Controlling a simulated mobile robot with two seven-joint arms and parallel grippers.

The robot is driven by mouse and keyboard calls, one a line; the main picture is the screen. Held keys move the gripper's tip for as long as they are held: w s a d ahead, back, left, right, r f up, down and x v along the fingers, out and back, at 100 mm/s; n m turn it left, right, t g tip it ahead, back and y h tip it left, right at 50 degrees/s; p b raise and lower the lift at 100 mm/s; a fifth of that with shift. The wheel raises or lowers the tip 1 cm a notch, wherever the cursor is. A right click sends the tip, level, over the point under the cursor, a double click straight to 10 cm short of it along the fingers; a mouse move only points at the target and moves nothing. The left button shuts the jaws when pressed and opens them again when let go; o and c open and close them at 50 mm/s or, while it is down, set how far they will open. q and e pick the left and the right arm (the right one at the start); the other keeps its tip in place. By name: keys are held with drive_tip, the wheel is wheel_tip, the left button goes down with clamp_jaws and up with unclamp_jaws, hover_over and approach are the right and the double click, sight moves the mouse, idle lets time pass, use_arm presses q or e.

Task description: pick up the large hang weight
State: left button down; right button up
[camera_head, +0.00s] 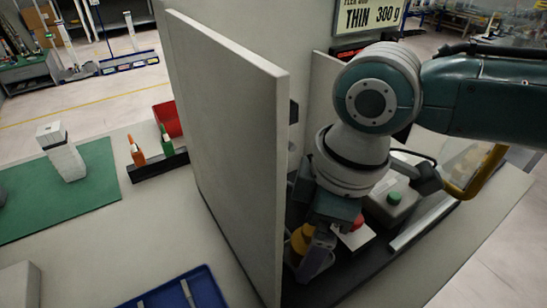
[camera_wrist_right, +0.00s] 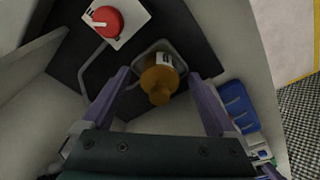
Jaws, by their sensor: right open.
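The large hang weight appears to be the brass-orange piece with a white label (camera_wrist_right: 160,78) in the right wrist view. It sits in a small grey-rimmed tray on a black surface, with its narrow knob toward the camera. In the head view a yellow part of it (camera_head: 301,240) shows behind the panel, beside my gripper. My right gripper (camera_head: 318,252) points down there. In the wrist view its purple fingers (camera_wrist_right: 158,76) are spread, one on each side of the weight, with visible gaps. My left gripper is not in view.
A tall grey panel (camera_head: 235,140) stands just left of my right arm. A red knob (camera_wrist_right: 106,22) is close to the weight. A box with a green button (camera_head: 393,205) and a yellow handle (camera_head: 478,172) lie right. A blue tray (camera_head: 205,290) lies left of the panel.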

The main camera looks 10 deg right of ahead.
drive_tip(key=shift+f, duration=0.2)
clamp_jaws()
idle(0.6)
